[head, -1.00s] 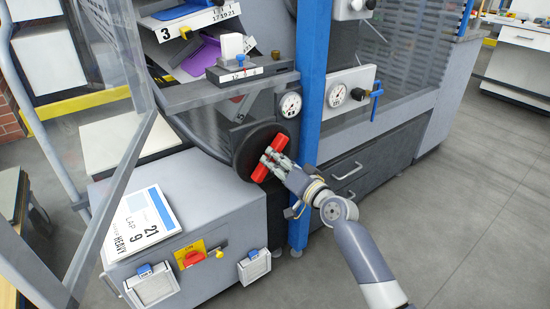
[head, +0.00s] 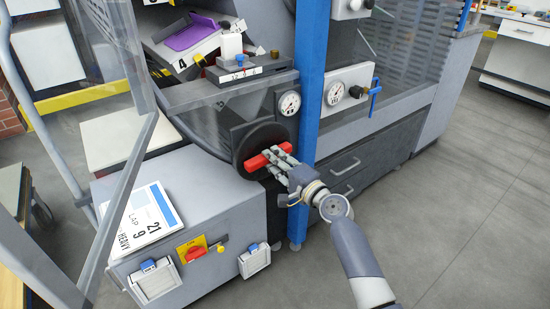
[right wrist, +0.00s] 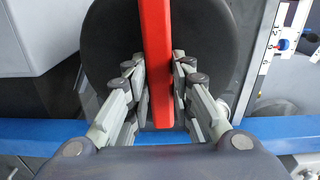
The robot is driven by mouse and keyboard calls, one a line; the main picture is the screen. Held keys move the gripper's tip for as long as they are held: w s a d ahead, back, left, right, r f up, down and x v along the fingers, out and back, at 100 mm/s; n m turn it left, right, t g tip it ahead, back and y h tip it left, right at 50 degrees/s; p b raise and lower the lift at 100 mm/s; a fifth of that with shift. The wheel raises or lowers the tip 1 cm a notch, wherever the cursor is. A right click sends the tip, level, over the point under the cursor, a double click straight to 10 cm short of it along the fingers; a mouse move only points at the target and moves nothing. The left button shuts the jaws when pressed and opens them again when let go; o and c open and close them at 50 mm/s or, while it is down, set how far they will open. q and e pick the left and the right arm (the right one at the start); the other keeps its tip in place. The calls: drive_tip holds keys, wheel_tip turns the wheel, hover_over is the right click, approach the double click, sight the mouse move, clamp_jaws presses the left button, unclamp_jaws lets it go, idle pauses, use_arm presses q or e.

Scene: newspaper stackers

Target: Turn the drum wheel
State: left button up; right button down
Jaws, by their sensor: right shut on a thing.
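The drum wheel (head: 248,140) is a dark disc on the front of the grey machine, left of the blue post, with a red bar handle (head: 256,163) across it. In the head view the bar lies close to level, its right end a little higher. My right gripper (head: 272,158) is shut on the red bar. In the right wrist view the fingers close on both sides of the red bar (right wrist: 155,60), with the dark wheel (right wrist: 112,40) behind. Behind the clear panel, a tray labelled 4 (head: 180,66) holds a purple item (head: 194,33). My left gripper is out of view.
The blue post (head: 310,75) stands close beside my right gripper. Two gauges (head: 289,103) and a blue-handled valve (head: 375,95) are nearby. A grey box (head: 190,185) with a "HEAVY" card and red switch (head: 195,254) sits lower left. Floor at the right is clear.

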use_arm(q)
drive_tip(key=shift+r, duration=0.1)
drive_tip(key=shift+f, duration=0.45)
use_arm(e)
drive_tip(key=shift+m, duration=0.3)
drive_tip(key=c, duration=1.4)
unclamp_jaws()
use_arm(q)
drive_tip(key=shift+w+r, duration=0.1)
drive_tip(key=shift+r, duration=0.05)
use_arm(e)
drive_tip(key=v, duration=1.2)
